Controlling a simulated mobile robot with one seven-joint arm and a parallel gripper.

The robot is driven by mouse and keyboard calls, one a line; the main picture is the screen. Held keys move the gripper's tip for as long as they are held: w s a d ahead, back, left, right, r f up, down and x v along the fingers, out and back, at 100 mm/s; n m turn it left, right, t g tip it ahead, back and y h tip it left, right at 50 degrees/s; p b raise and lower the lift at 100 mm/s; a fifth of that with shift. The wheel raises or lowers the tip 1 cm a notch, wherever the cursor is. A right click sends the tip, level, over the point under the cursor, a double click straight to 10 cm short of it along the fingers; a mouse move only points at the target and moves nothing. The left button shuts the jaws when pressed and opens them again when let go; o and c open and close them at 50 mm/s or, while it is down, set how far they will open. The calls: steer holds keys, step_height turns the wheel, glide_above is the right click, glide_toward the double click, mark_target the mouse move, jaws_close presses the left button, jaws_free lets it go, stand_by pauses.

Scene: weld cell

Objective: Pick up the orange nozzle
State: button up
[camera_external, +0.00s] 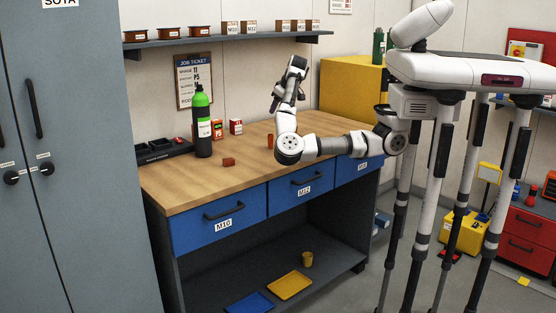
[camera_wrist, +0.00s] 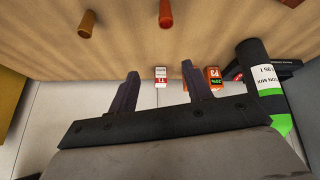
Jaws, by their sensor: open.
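Two small tapered pieces show on the wooden bench. In the wrist view one is orange-red (camera_wrist: 165,14), at the top edge and partly cut off. The other is duller orange-brown (camera_wrist: 87,24), to its left. I cannot tell for sure which is the orange nozzle. My gripper (camera_wrist: 160,74) is open, with nothing between its fingers. In the external view my gripper (camera_external: 296,66) is raised above the bench, apart from both pieces.
A green-topped bottle (camera_external: 202,128) stands at the bench's left, beside a dark tray (camera_external: 163,150). Small red and orange boxes (camera_external: 236,127) stand behind it near the wall. A shelf (camera_external: 220,39) hangs above. The front of the bench top (camera_external: 205,188) is clear.

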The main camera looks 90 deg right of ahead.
mark_target(272, 135)
steer(key=f, duration=0.2)
steer(key=w+f+y, duration=0.1)
steer(key=f, duration=0.2)
steer(key=f+y, duration=0.1)
steer(key=f, duration=0.2)
steer(key=shift+w+d+f+g+p, duration=0.2)
steer(key=shift+w+g+p, duration=0.1)
steer(key=shift+g, duration=0.1)
steer(key=shift+p+x, duration=0.75)
steer(key=shift+x, duration=2.45)
steer(key=shift+s, duration=0.15)
jaws_close()
